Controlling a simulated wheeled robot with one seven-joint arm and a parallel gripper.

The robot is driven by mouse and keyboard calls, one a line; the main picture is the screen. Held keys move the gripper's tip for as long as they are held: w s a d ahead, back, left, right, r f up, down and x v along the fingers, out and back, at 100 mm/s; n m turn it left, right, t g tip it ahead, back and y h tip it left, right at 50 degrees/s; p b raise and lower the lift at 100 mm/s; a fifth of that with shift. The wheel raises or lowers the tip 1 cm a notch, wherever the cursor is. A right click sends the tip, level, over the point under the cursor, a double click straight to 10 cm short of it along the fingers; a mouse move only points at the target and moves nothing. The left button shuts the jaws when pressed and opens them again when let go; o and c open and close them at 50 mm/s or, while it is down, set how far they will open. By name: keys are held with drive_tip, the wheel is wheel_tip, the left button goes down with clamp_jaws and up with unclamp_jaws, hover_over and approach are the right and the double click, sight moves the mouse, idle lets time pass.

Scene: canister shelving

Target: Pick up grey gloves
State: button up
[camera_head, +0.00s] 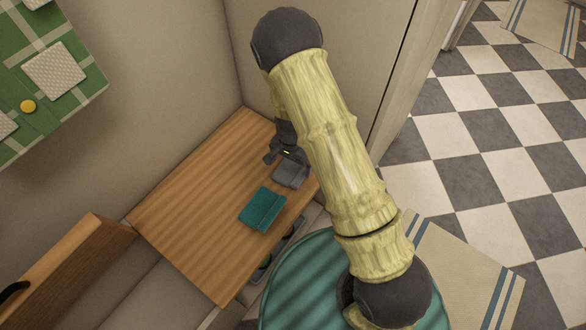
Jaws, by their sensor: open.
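A grey folded item (291,174), which looks like the grey gloves, lies on the wooden surface (185,220) near its right edge. My gripper (284,158) is open at the far side of the grey item, above or right beside it. Whether the fingers touch it I cannot tell. My arm reaches over from the lower right and covers part of the view close to the grey item. A teal folded item (263,208) lies just in front and left of the grey one, apart from my gripper.
Walls rise behind the wooden surface. A wooden box-like piece (70,270) stands at lower left. A green checked cloth (60,100) with a light waffle-textured piece (54,70) and a yellow round thing (28,106) is at upper left. Checkered floor (500,150) and a striped rug (465,275) are at right.

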sight(291, 171)
wheel_tip(291, 171, down, 4)
drive_tip(key=shift+s+r+b, duration=0.1)
drive_tip(key=shift+r+b, duration=0.15)
drive_tip(key=shift+b, duration=0.15)
drive_tip(key=c, duration=0.7)
drive_tip(key=shift+c, duration=0.2)
drive_tip(key=shift+r, duration=0.15)
wheel_tip(291, 171, up, 10)
drive_tip(key=p, duration=0.3)
